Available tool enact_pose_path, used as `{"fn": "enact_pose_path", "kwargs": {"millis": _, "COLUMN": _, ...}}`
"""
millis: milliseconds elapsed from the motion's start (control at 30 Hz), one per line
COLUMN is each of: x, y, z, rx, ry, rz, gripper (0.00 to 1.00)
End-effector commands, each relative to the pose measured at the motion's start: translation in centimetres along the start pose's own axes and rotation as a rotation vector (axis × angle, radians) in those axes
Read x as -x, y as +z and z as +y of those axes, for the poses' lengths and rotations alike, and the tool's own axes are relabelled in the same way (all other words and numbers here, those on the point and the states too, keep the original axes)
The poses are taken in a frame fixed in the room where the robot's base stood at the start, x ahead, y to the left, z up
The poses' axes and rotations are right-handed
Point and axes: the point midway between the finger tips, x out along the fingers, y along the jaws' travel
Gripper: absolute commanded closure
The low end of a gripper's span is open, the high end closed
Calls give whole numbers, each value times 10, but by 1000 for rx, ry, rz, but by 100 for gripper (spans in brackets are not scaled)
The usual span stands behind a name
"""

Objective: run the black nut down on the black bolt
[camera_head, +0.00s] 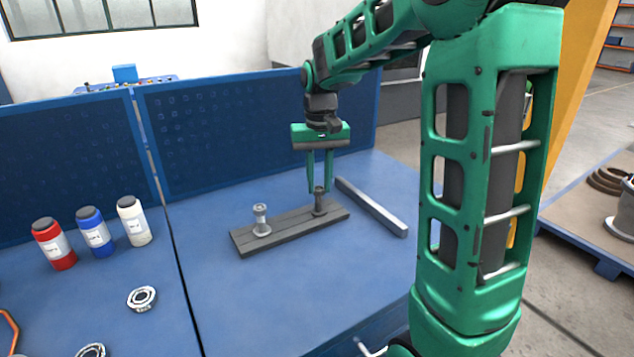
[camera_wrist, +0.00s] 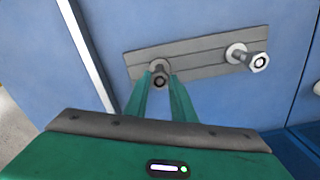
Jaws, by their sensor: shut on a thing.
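The black bolt (camera_head: 319,208) stands upright near the right end of a grey grooved plate (camera_head: 246,246) in the head view. My green gripper (camera_head: 319,188) points down over it, with its fingertips at the bolt's top. In the wrist view the fingertips (camera_wrist: 160,84) close from both sides on the dark black nut (camera_wrist: 159,81) at the bolt's end. The nut is small and partly hidden by the fingers, so its exact height on the thread cannot be told.
A silver bolt with a nut (camera_head: 261,218) stands on the plate's left part. A grey bar (camera_head: 372,207) lies to the right. Red (camera_head: 55,245), blue (camera_head: 95,233) and white (camera_head: 133,222) bottles and metal rings (camera_head: 142,299) are at left. A blue panel (camera_head: 230,130) stands behind.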

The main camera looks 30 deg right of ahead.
Motion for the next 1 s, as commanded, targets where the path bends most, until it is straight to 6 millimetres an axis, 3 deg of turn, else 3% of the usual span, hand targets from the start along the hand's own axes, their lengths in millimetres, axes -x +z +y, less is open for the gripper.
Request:
{"fn": "enact_pose_path", "kwargs": {"millis": 167, "x": 0, "y": 0, "z": 0, "rx": -123, "ry": 0, "rz": 1, "gripper": 100}}
{"fn": "enact_pose_path", "kwargs": {"millis": 1000, "x": 0, "y": -2, "z": -1, "rx": -1086, "ry": -1, "rz": 4, "gripper": 100}}
